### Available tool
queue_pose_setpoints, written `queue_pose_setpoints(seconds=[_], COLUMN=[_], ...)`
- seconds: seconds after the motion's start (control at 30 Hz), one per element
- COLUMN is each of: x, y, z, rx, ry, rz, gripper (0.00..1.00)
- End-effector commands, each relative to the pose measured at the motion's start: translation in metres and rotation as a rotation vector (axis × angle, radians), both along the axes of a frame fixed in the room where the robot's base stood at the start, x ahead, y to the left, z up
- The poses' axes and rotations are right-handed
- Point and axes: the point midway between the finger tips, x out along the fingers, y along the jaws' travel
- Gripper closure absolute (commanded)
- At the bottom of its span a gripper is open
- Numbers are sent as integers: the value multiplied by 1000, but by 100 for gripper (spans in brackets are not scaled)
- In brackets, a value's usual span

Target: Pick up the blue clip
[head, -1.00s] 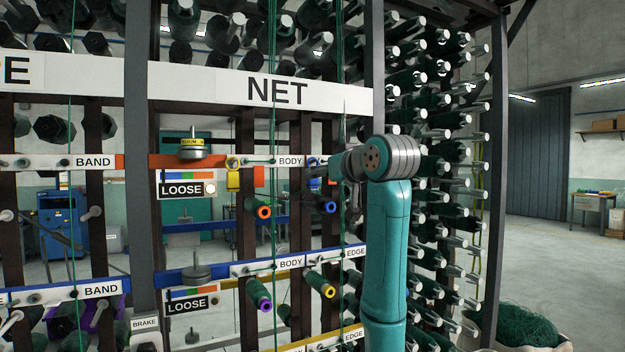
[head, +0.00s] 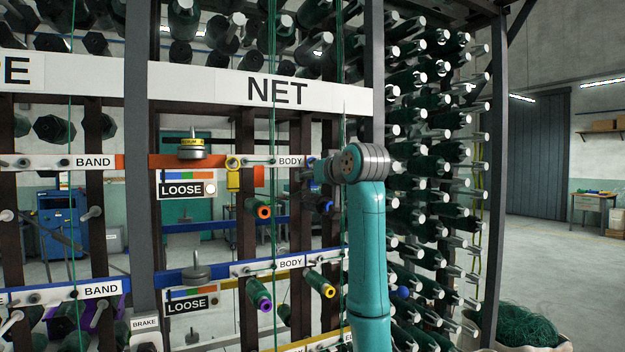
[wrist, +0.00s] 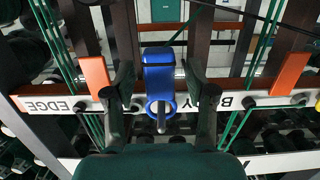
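The blue clip (wrist: 160,82) is upright in the middle of the wrist view. It has a solid block body and a ring at one end, around a metal peg on the white BODY/EDGE rail. My gripper (wrist: 157,78) is open, with one dark finger on each side of the clip. Gaps show between the fingers and the clip, so it is not gripped. In the head view my gripper (head: 308,174) is at the upper rail, right of the BODY label, and mostly hides the clip; only a bit of blue (head: 311,161) shows there.
Orange blocks (wrist: 96,76) (wrist: 290,73) flank the clip on the rail. Green threads run close by on both sides. A yellow clip (head: 233,174) hangs left of the BODY label. Bobbins with orange (head: 264,211) and blue (head: 327,207) ends stick out below.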

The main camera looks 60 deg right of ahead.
Motion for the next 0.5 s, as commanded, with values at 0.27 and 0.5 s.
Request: queue_pose_setpoints(seconds=[0.27,0.5], x=[0,0], y=[0,0], z=[0,0], rx=[0,0], ry=[0,0], rz=[0,0], gripper=[99,99])
